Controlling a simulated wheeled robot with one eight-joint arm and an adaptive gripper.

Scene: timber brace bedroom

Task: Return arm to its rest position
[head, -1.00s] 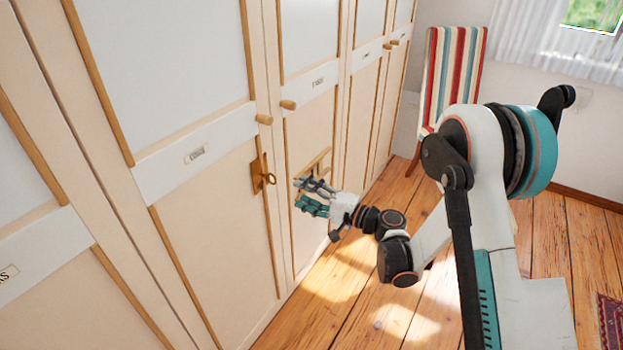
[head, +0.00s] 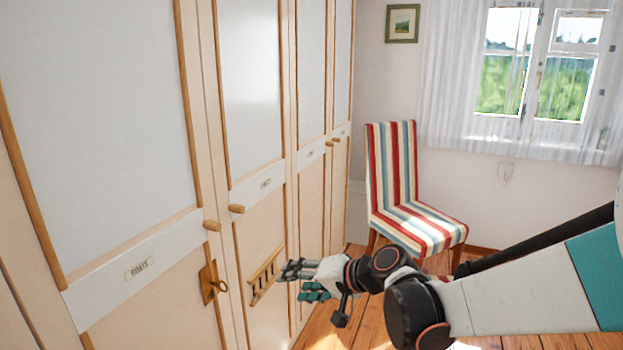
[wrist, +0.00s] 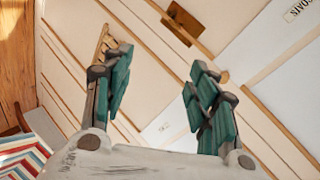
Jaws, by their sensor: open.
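My gripper (head: 303,281) is in front of the lower panel of a wardrobe door in the head view, close to a small wooden hook rack (head: 265,276). Whether it touches the rack cannot be told from the head view. In the wrist view my gripper (wrist: 160,95) has its two teal-padded fingers spread wide, with nothing between them. The wardrobe doors (wrist: 130,85) lie beyond the fingers. The hook rack (wrist: 101,48) shows partly behind the left finger. My arm reaches in from the right of the head view.
A striped chair (head: 420,220) stands behind my arm, near the window (head: 530,80). Some wooden floor (head: 340,325) shows below my arm.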

